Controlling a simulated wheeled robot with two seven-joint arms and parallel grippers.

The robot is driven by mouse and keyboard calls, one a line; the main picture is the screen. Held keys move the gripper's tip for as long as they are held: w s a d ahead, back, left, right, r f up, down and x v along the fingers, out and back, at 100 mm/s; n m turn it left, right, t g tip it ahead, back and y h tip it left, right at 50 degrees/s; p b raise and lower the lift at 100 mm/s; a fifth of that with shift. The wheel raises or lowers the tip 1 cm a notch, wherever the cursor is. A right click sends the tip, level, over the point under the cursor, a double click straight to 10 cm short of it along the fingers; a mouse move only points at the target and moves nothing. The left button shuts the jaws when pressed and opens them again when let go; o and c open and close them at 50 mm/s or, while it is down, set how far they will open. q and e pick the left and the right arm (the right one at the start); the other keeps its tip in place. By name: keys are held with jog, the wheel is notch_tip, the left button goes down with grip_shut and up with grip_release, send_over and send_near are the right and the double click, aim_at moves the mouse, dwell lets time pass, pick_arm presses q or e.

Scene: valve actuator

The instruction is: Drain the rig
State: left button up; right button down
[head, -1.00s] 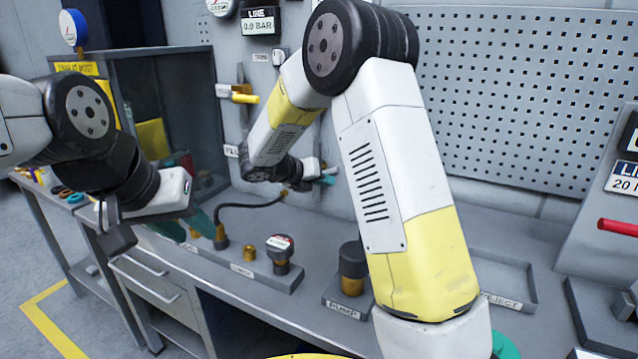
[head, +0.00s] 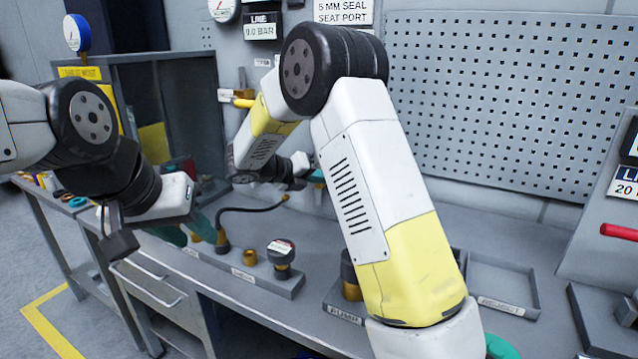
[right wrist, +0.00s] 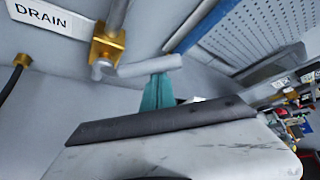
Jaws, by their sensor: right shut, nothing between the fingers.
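In the right wrist view, the drain valve has a brass body (right wrist: 107,45) on a grey pipe beside the "DRAIN" label (right wrist: 45,15). A pale grey lever (right wrist: 150,66) extends right from it. My right gripper (right wrist: 157,88) has its teal fingers shut and empty, with the tips close to the lever. I cannot tell if they touch it. In the head view, the right gripper (head: 317,175) is at the back wall, and my arm hides much of that area. My left gripper (head: 187,232) has its teal fingers apart, above the bench's left part. The line display (head: 262,32) reads 0.0 BAR.
A black hose (head: 245,209) runs from a brass fitting on the bench block. The reject tray (head: 510,283) is right of my arm. A red handle (head: 618,231) is at far right.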

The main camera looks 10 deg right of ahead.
jog(key=w+a+r+n+h, duration=0.3)
jog(key=a, duration=0.1)
jog(key=shift+a+n, duration=0.15)
jog(key=shift+n, duration=0.15)
dwell(0.4)
jog(key=shift+r, duration=0.1)
dwell(0.5)
